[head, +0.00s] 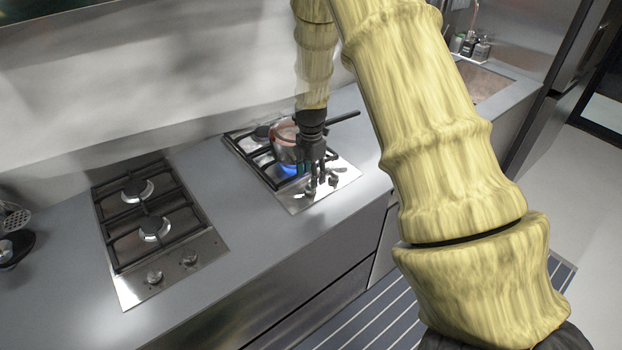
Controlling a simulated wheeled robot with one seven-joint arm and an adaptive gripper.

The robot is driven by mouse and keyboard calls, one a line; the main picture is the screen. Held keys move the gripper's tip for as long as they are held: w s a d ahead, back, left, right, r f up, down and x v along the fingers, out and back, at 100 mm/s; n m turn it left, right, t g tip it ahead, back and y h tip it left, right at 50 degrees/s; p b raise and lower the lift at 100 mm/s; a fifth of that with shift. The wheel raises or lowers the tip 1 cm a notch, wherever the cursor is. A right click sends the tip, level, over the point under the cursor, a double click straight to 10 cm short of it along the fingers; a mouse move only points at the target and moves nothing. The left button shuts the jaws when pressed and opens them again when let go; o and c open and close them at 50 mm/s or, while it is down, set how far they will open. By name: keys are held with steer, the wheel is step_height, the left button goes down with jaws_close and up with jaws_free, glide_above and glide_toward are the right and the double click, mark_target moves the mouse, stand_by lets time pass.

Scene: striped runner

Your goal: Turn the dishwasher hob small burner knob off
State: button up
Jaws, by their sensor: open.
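I cannot tell whether the fingers touch a knob. Nothing is seen held between them.
The pot (283,153) has a dark handle (344,117) reaching right, close behind my gripper. Bare counter (225,190) separates the hobs. Bottles (470,46) and a sink (483,83) are at the back right.

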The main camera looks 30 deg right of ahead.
steer(key=shift+s+f, duration=0.1)
steer(key=shift+f, duration=0.3)
steer(key=shift+a+f+p, duration=0.1)
steer(key=shift+f+p, duration=0.3)
steer(key=shift+f, duration=0.95)
